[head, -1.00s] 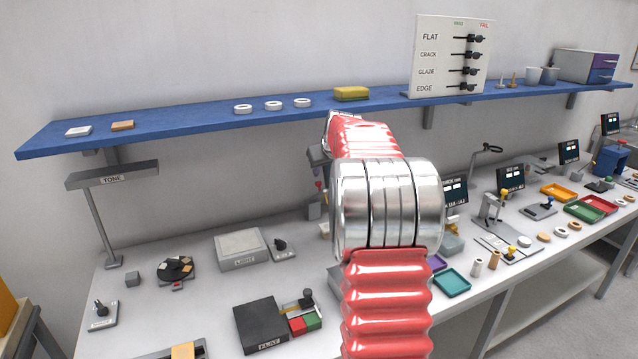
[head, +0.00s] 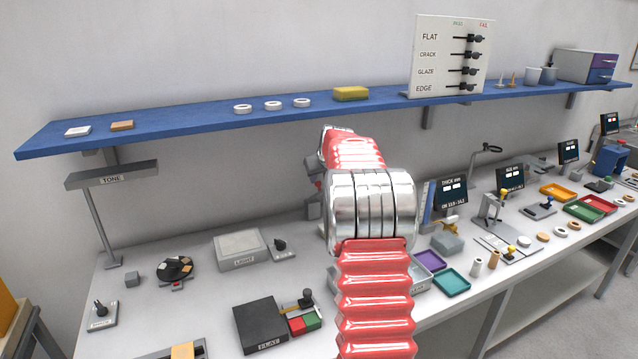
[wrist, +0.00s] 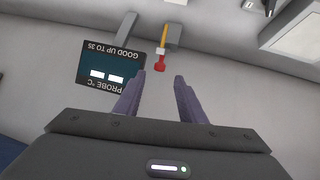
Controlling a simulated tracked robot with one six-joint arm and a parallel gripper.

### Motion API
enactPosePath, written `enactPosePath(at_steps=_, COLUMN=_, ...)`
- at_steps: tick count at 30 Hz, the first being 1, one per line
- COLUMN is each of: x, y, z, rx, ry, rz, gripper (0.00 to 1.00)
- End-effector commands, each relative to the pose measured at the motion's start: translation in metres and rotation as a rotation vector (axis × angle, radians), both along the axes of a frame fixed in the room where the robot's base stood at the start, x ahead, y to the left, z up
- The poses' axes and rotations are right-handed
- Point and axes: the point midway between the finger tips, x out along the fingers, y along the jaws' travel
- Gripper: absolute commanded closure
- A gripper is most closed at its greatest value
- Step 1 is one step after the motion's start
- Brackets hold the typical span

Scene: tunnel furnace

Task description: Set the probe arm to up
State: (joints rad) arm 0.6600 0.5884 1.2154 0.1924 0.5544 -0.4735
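In the wrist view the probe arm (wrist: 162,40) shows as a thin yellow rod from a grey block, with a white collar and a red knob (wrist: 160,66) at its near end. My gripper (wrist: 159,76) is open, with its two dark fingers apart. The red knob lies in line with the gap, just beyond the fingertips; I see no contact. The dark PROBE °C display (wrist: 110,68), upside down in this view, stands beside the left finger. In the head view my red arm covers most of the probe station.
The blue shelf (head: 215,119) runs along the wall above the bench. The TONE lamp (head: 112,179), LIGHT box (head: 240,249) and FLAT block (head: 261,324) stand left of my arm. A THICK display (head: 452,193) and a teal tray (head: 452,281) are to its right.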

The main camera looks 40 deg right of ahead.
Motion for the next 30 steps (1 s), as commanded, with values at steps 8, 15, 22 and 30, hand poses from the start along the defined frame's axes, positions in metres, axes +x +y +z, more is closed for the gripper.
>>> enactPosePath(at_steps=8, x=0.021, y=-0.011, z=-0.025, rx=0.001, ry=0.002, rz=0.0, gripper=0.63)
enactPosePath(at_steps=15, x=0.036, y=-0.02, z=-0.041, rx=0.001, ry=0.001, rz=0.001, gripper=0.63)
enactPosePath(at_steps=22, x=0.042, y=-0.024, z=-0.048, rx=0.0, ry=0.0, rz=0.0, gripper=0.63)
enactPosePath(at_steps=30, x=0.042, y=-0.025, z=-0.048, rx=0.001, ry=0.0, rz=-0.001, gripper=0.63)
